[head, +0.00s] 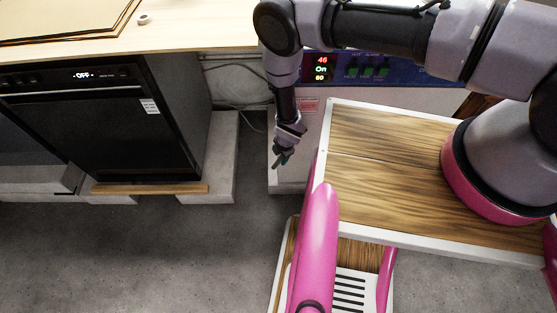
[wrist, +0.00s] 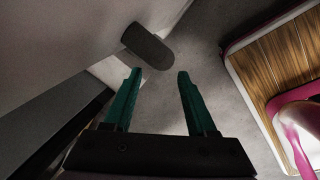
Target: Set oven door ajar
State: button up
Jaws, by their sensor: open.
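The drying oven stands at the back, with a blue control panel (head: 385,69) showing red and green digits. Its pale front (head: 313,125) shows below the panel, partly hidden by my arm and my own body. I cannot tell from this view whether the door is shut. My gripper (head: 283,160) points down at the left side of that front. In the wrist view, its two green fingers (wrist: 159,75) are apart and empty. A dark rounded bar, likely the door handle (wrist: 148,46), sits on a pale surface (wrist: 75,35) just beyond the fingertips, nearer the left one.
A black appliance (head: 110,125) with an "OFF" display stands under a wooden counter (head: 190,28) to the left. A pale block (head: 222,160) stands beside it. Cables hang behind. Grey floor (head: 150,250) is clear at the front left.

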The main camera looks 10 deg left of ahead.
aim_at(279, 161)
jog(key=x, duration=0.7)
jog(key=shift+f, duration=0.3)
jog(key=shift+c, duration=0.4)
grip_shut()
dwell(0.7)
